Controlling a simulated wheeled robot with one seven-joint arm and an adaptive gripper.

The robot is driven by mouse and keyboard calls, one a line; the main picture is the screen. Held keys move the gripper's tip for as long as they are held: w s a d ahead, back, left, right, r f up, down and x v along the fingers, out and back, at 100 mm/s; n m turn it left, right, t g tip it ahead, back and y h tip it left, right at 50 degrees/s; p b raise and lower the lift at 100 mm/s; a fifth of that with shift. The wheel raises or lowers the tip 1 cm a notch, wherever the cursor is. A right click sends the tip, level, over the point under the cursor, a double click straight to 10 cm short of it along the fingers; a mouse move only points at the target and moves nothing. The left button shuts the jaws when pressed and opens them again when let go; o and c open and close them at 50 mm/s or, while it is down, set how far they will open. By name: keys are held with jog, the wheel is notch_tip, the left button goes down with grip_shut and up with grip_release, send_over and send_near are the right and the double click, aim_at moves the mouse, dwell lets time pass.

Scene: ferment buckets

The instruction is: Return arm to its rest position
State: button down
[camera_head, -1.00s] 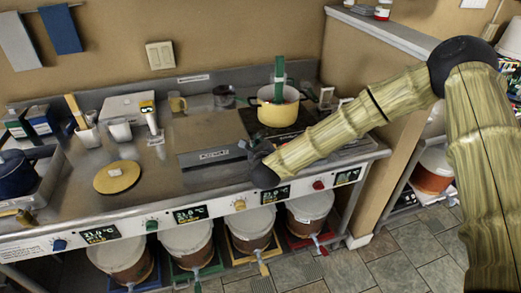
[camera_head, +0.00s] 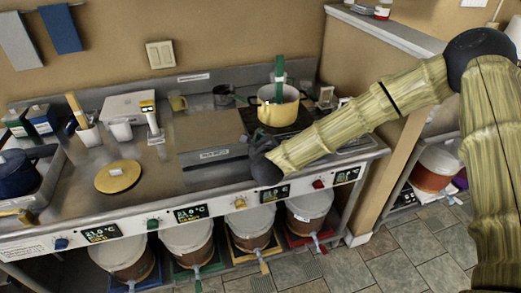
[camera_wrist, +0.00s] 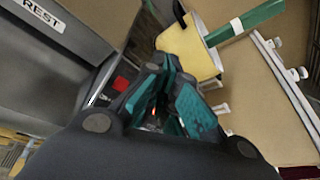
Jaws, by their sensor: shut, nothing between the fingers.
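My arm reaches in from the right in the head view and ends over the counter's front edge. My gripper shows in the wrist view (camera_wrist: 165,95) with its teal fingers closed together and empty. In the head view its fingers are hidden behind the dark wrist. A grey block labelled REST (camera_wrist: 65,45) is beside the gripper at the left of the wrist view. In the head view the grey box with a small label (camera_head: 213,158) stands just left of my wrist. A yellow pot (camera_head: 278,110) with a green-handled tool (camera_head: 279,72) stands behind my arm.
The steel counter (camera_head: 165,185) holds a round yellow board (camera_head: 118,177), a cup (camera_head: 121,129) and a dark blue pot (camera_head: 20,172). Several lidded buckets (camera_head: 188,240) stand below the front panel. Bare tiled floor (camera_head: 400,245) is at the lower right.

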jog(key=s+d+f+n+g+y+b, duration=0.1)
jog(key=s+d+f+n+g, duration=0.25)
jog(key=s+f+n, duration=0.7)
jog(key=s+d+f+n+g+y+b, duration=0.1)
jog(key=s+d+f+n+g, duration=0.3)
jog(key=s+f, duration=1.2)
jog(key=s+d+f+n+g+h, duration=0.1)
jog(key=s+d+f+n+g, duration=0.2)
jog(key=s+d+f+n, duration=0.2)
jog(key=s+d+f+n+g+h, duration=0.2)
jog(key=s+d+n, duration=0.6)
jog(key=s, duration=1)
notch_tip(320, 180, down, 3)
jog(key=d+g+b, duration=0.1)
jog(key=d+g, duration=0.1)
jog(key=shift+s+d, duration=0.3)
jog(key=shift+d, duration=0.05)
